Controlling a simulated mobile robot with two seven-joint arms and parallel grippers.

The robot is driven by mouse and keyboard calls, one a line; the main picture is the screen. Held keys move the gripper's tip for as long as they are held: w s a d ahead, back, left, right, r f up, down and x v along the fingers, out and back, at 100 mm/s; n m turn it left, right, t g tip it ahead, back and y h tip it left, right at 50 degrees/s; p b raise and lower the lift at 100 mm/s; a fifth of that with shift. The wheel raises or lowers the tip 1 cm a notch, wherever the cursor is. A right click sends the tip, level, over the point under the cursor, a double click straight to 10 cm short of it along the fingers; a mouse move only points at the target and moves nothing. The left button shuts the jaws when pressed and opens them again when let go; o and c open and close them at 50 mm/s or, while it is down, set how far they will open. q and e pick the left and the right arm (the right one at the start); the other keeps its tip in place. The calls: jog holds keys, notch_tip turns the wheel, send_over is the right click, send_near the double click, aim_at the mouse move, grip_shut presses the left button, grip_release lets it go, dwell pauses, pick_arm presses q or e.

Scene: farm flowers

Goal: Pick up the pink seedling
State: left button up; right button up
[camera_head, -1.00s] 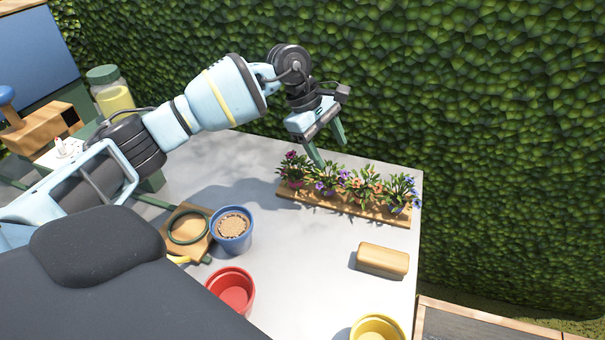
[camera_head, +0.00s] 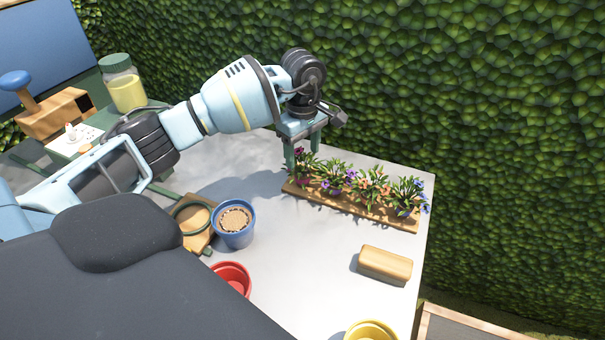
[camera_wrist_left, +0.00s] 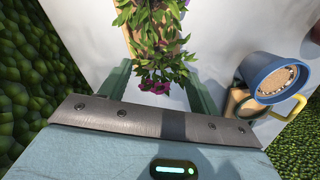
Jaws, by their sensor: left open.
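The pink seedling (camera_head: 302,170), leafy with dark pink flowers, stands at the left end of a wooden tray (camera_head: 352,208) with a row of other seedlings. My left gripper (camera_head: 302,158) is open, pointing down right over the pink seedling. In the left wrist view the pink flowers (camera_wrist_left: 155,87) show between the two green fingers, and I see no finger closed on the plant. The seedling's base is hidden by leaves and fingers. My right gripper is not in view.
A blue pot (camera_head: 236,238) with brown soil, a red pot (camera_head: 233,272) and a yellow pot (camera_head: 371,331) stand on the grey table. A wooden block (camera_head: 385,263) lies at the right. A green hedge wall (camera_head: 480,110) rises behind the table.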

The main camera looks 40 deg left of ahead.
aim_at(304, 163)
pick_arm(q)
notch_tip(304, 163, down, 5)
jog(key=shift+d+f, duration=0.1)
jog(key=shift+d, duration=0.05)
jog(key=c, duration=1)
jog(key=shift+c, duration=0.2)
notch_tip(304, 163, up, 10)
jog(key=shift+r, duration=0.1)
